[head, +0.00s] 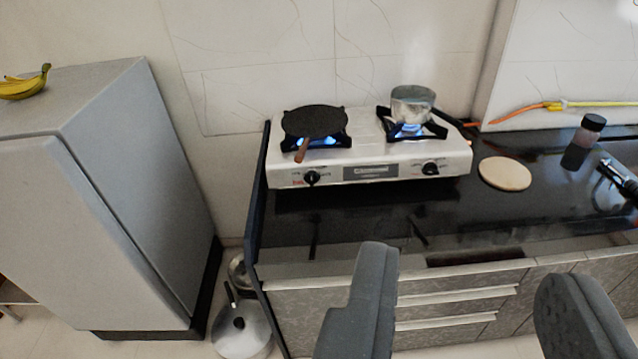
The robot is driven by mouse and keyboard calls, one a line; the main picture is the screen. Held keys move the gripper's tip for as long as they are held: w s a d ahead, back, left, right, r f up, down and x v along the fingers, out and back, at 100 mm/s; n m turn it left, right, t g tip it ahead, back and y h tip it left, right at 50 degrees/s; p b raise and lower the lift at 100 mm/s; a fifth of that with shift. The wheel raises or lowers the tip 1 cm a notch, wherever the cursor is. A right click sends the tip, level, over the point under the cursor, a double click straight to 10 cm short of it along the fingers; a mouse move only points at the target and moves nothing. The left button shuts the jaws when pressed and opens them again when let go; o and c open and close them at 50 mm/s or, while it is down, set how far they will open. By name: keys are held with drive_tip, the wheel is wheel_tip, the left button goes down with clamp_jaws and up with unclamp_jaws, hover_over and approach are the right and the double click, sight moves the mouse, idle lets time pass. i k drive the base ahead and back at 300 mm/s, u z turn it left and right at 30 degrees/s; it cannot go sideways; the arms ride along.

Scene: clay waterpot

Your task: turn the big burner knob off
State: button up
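A white two-burner stove (374,171) stands on the black counter, with blue flames under both burners. Its front has a left black knob (312,178) and a right black knob (430,168); I cannot tell from their labels which is the big burner knob. A dark flat pan (314,121) with a brown handle sits on the left burner, and a metal pot (412,104) sits on the right burner. My gripper (470,290) is open and empty, in front of the counter drawers in the picture, below and apart from both knobs.
On the black counter (400,225), a round wooden board (504,173) and a dark bottle (583,142) lie right of the stove. A grey fridge (130,200) with bananas (25,84) on top stands at left. Pots (241,330) sit on the floor beside the counter.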

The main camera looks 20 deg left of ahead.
sight(312, 177)
drive_tip(key=z, duration=0.05)
drive_tip(key=i, duration=0.9)
drive_tip(key=u, duration=0.1)
